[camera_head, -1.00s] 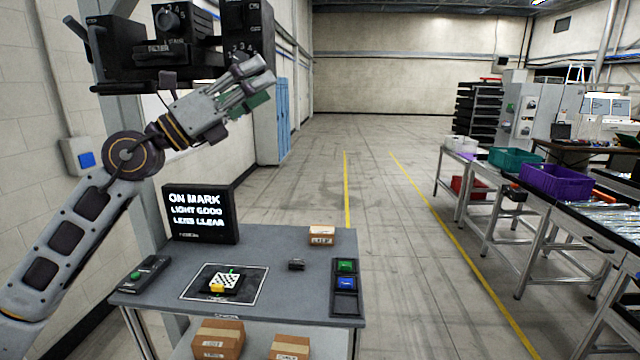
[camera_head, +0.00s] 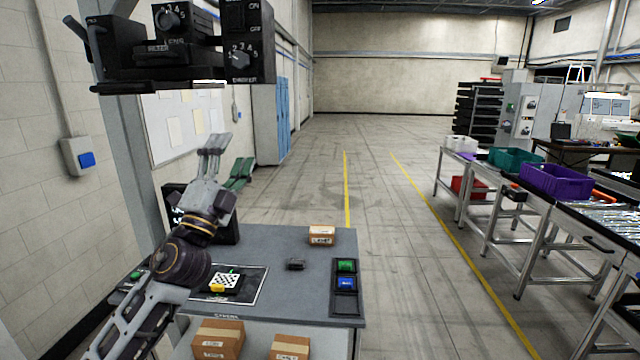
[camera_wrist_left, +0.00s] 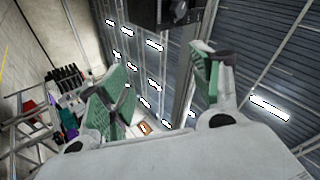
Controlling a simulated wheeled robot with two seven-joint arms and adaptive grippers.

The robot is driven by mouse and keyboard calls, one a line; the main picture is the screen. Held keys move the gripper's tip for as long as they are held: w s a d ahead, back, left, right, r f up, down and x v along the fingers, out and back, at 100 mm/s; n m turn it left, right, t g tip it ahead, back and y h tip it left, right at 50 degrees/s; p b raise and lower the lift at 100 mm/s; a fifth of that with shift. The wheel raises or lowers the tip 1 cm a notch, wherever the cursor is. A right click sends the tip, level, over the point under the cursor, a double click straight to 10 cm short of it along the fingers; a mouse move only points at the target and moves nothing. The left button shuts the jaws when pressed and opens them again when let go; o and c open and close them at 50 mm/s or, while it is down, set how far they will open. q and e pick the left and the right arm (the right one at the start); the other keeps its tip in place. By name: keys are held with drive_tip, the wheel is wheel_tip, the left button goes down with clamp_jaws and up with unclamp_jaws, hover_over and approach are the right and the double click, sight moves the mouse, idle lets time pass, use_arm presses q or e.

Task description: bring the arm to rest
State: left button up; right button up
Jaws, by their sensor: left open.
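My left gripper (camera_head: 228,163) stands above the left part of the grey table in the head view, its fingers pointing up. It is open and empty; its green finger pads also show spread apart in the left wrist view (camera_wrist_left: 158,85), with the ceiling and lights behind them. My right gripper is in neither view.
The grey table (camera_head: 290,250) holds a checkered block (camera_head: 228,281) on a dark mat, a small carton (camera_head: 322,236), and a green and blue button box (camera_head: 345,268). The floor aisle right of the table is clear.

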use_arm(q)
drive_tip(key=s+a+f+n+g+y, duration=0.1)
drive_tip(key=a+f+n+g+y, duration=0.3)
drive_tip(key=f, duration=0.7)
drive_tip(key=s+a+f+n+g+y, duration=0.1)
drive_tip(key=s+f+n+g+y, duration=0.15)
drive_tip(key=f+n, duration=0.6)
drive_tip(key=s+a+f+n+g+y, duration=0.1)
drive_tip(key=a+f+n+g+y, duration=0.25)
drive_tip(key=f, duration=0.95)
drive_tip(key=s+d+f+n+g+h, duration=0.1)
drive_tip(key=s+d+f+g, duration=0.1)
drive_tip(key=s+f+g, duration=0.7)
drive_tip(key=s+d+f+n+g+h, duration=0.1)
drive_tip(key=s+d+f+g, duration=0.15)
drive_tip(key=s+f, duration=1.2)
drive_tip(key=s+f+g+b, duration=0.1)
drive_tip(key=s+f, duration=0.2)
drive_tip(key=f, duration=2.9)
drive_tip(key=s+a+f, duration=0.2)
drive_tip(key=s+f, duration=0.9)
drive_tip(key=s+a+f+g+b, duration=0.1)
drive_tip(key=s+a+f, duration=0.1)
drive_tip(key=s+f, duration=0.9)
drive_tip(key=shift+s+m, duration=0.4)
